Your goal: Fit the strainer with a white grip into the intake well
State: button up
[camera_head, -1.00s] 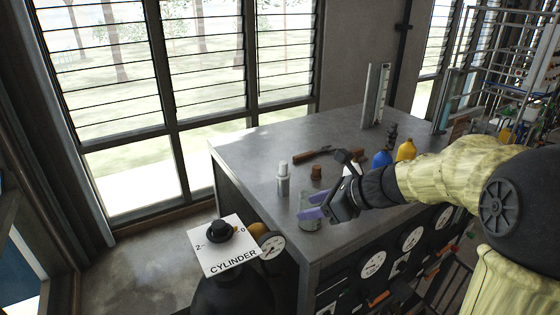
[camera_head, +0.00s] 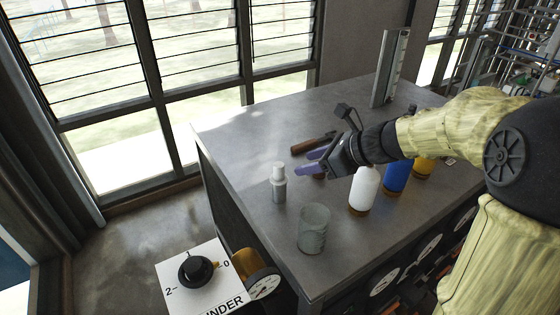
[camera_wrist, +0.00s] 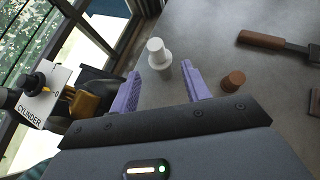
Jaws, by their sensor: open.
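The strainer (camera_head: 278,184) stands upright on the grey bench top, a grey ribbed body with a white grip on top. It also shows in the wrist view (camera_wrist: 159,58), just past my fingertips and roughly in line with the gap between them. My gripper (camera_head: 308,163) has two purple fingers spread apart with nothing between them; it is to the right of the strainer and apart from it in the head view. A greyish, glassy open-topped cylinder (camera_head: 313,230), which looks like the intake well, stands nearer the bench's front edge. It is not seen in the wrist view.
White (camera_head: 364,189), blue (camera_head: 396,176) and yellow (camera_head: 424,166) bottles stand right of the cylinder, partly behind my arm. A brown stopper (camera_wrist: 233,80) and a brown-handled tool (camera_wrist: 262,40) lie beyond. A dial labelled CYLINDER (camera_head: 196,270) is at the bench's left front.

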aim_at(280, 171)
jog(key=b+x, duration=0.2)
jog(key=x, duration=0.2)
jog(key=b+x, duration=0.2)
jog(key=x, duration=0.2)
jog(key=shift+s+a+f, duration=0.15)
jog(key=shift+a+f, duration=0.05)
jog(key=shift+a, duration=0.1)
jog(key=shift+w+a+f, duration=0.3)
jog(key=shift+w+a, duration=0.1)
jog(key=shift+a, duration=0.1)
jog(key=shift+s+a, duration=0.1)
jog(key=shift+s, duration=0.1)
jog(key=shift+w+d, duration=0.1)
jog(key=shift+d, duration=0.25)
jog(key=shift+a, duration=0.2)
grip_shut()
dwell(0.9)
